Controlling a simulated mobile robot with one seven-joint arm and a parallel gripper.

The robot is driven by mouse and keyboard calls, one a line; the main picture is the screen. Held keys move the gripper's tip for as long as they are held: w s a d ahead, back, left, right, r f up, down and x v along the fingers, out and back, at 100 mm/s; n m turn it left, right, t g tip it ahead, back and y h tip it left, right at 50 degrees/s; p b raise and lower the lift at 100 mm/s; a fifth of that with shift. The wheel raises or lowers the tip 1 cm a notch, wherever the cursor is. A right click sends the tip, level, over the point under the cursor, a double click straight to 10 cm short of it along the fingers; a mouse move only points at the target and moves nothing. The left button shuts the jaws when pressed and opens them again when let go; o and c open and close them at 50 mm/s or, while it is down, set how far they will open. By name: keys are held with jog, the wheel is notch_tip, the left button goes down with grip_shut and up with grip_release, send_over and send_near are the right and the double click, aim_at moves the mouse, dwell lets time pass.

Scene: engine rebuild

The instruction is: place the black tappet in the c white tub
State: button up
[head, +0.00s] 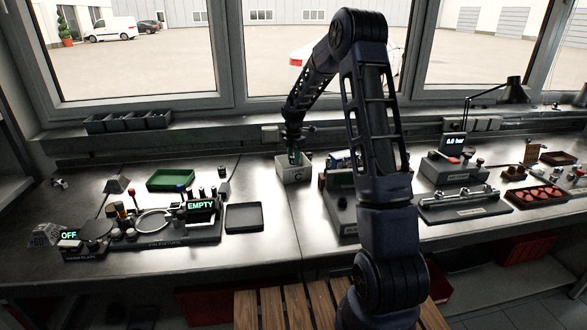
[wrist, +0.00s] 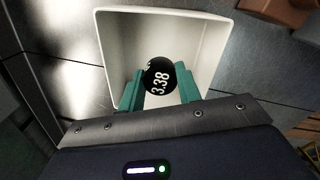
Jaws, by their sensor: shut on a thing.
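The white tub (head: 293,173) marked C stands on the bench near the back, left of my arm. In the wrist view the tub (wrist: 220,45) is seen from above, with its open inside facing the camera. The black tappet (wrist: 158,78) has a round face marked 3.38. My gripper (wrist: 158,88) has green fingers shut on the tappet, one on each side. The fingers and tappet appear over or inside the tub's opening; how deep they are I cannot tell. In the head view my gripper (head: 294,157) points down at the tub, and the tappet is hidden.
A fixture with an EMPTY display (head: 201,206) and a green tray (head: 171,179) stand to the left. A dark tray (head: 244,217) lies in front of the tub on its left. Machines and a red-filled tray (head: 537,197) stand to the right.

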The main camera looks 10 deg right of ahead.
jog(key=shift+f, duration=2.6)
jog(key=shift+f, duration=0.15)
jog(key=o, duration=1)
jog(key=shift+c, duration=0.2)
